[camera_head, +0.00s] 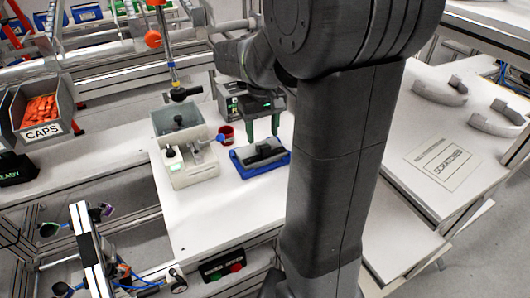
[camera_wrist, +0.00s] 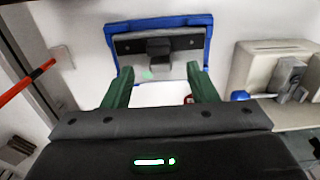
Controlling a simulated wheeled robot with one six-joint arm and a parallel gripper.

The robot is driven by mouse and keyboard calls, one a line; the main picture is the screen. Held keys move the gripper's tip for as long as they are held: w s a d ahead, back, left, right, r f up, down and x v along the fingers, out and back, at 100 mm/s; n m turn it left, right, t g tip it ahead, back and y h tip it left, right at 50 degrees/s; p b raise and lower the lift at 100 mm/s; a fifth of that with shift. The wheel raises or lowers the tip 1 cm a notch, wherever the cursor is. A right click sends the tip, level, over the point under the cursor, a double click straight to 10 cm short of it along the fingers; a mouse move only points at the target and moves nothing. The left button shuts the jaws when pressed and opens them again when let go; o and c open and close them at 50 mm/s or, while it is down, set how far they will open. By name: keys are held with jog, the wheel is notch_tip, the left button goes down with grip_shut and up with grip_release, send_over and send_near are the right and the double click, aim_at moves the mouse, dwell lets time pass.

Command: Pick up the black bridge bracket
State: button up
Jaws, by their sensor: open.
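The black bridge bracket (camera_head: 264,153) lies on a grey pad in a blue tray (camera_head: 243,173) on the white table. In the wrist view the bracket (camera_wrist: 159,45) is a dark bar with a raised block at its middle, and the blue tray rim (camera_wrist: 160,22) surrounds the pad. My gripper (camera_head: 262,132) has green fingers and hangs just above the tray in the head view. In the wrist view my gripper (camera_wrist: 160,78) is open, with its fingers apart and nothing between them. The bracket appears ahead of the fingertips, and contact cannot be seen.
A beige fixture (camera_head: 192,172) with a blue-knobbed lever stands left of the tray. A red cup (camera_head: 226,134) sits between them. A CAPS bin (camera_head: 41,112) with orange pieces is at far left. Grey curved parts and a SCRATCHED label (camera_head: 446,164) lie on the right table. Bare table is in front.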

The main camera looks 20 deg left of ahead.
aim_at(265, 146)
jog(key=f, duration=0.2)
jog(key=s+d+f, duration=0.1)
jog(key=shift+f, duration=0.35)
jog(key=shift+w+f, duration=0.1)
jog(key=shift+f, duration=0.45)
jog(key=c, duration=1)
jog(key=shift+c, duration=0.2)
